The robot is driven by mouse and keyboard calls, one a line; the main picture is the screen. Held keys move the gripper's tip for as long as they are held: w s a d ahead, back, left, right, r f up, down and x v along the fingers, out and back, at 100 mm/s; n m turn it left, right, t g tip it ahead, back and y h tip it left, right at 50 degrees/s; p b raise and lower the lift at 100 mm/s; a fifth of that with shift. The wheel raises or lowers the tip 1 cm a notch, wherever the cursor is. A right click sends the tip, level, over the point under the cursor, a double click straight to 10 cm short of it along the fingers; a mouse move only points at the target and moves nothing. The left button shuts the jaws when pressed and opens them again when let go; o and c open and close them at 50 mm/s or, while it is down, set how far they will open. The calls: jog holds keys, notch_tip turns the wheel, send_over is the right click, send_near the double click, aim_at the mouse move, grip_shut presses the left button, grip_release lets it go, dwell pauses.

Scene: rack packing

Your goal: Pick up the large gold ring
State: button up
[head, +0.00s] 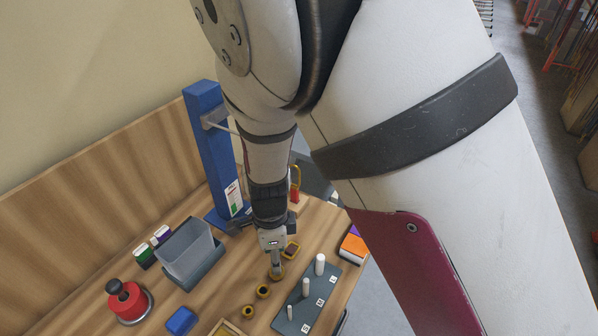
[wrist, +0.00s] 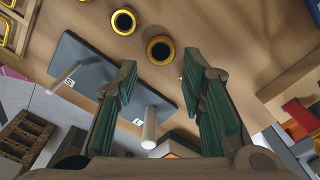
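The large gold ring (wrist: 160,62) lies flat on the wooden table, with a gold rim and dark inner band. In the wrist view it sits beyond and between the fingertips of my gripper (wrist: 158,77). The fingers are wide apart and nothing is between them. In the head view my gripper (head: 276,262) points down over the large gold ring (head: 277,277), partly hiding it. A medium gold ring (wrist: 123,32) lies beside it. It also shows in the head view (head: 263,296), with a smaller ring (head: 248,316) further along the row.
A dark board (head: 281,321) with white pegs of graded size and letter labels stands right of the rings. A blue column (head: 209,135), a grey bin (head: 188,270), a red button (head: 126,299) and a blue block (head: 181,321) are to the left. An orange block (head: 353,247) lies near the table's right edge.

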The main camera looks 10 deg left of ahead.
jog(key=shift+w+f, duration=0.1)
jog(key=shift+f, duration=2.8)
jog(key=c, duration=0.6)
